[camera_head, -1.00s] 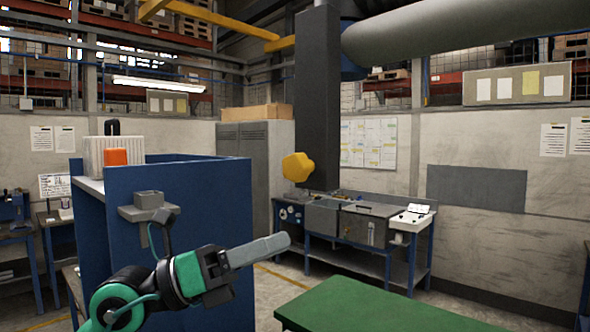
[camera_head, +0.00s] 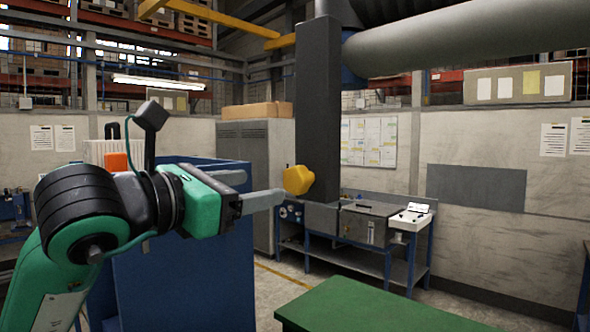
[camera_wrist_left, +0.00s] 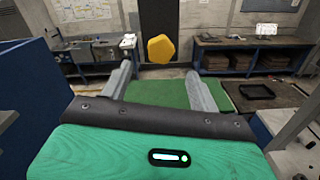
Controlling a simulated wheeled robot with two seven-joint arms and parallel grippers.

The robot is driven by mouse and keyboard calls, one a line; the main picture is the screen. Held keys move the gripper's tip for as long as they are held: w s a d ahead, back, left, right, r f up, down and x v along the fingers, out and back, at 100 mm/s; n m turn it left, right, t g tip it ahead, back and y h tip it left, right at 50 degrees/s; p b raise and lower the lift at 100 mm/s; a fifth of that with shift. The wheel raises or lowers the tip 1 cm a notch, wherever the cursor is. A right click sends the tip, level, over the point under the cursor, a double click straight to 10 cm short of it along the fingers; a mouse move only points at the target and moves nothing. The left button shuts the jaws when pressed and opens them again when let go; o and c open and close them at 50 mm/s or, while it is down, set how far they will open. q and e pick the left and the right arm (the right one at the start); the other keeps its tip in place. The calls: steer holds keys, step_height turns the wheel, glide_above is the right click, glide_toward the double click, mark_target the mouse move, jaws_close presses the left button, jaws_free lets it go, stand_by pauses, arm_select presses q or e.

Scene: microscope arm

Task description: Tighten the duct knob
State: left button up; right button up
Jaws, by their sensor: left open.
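The yellow duct knob (camera_head: 298,180) sits on the lower side of the dark vertical duct (camera_head: 318,110). My left gripper (camera_head: 250,188) points at the knob from the left, its fingers open and empty. In the head view the near fingertip ends close to the knob's left edge; I cannot tell whether it touches. In the left wrist view the knob (camera_wrist_left: 161,48) shows beyond the fingertips, roughly between them and a little above. My right gripper is in neither view.
A blue partition (camera_head: 190,275) stands below and behind my left arm. A green tabletop (camera_head: 375,308) is at the front. A workbench (camera_head: 375,232) with grey boxes stands behind the duct. A large grey pipe (camera_head: 460,45) runs overhead to the right.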

mark_target(292, 181)
arm_select(q)
steer(key=p+x, duration=0.4)
steer(key=x, duration=0.4)
steer(key=shift+w+d+r, duration=0.15)
steer(key=shift+w+d, duration=0.05)
steer(key=shift+w, duration=0.1)
steer(key=shift+w+d+p, duration=0.3)
steer(key=shift+w+p, duration=0.05)
steer(key=shift+p, duration=0.05)
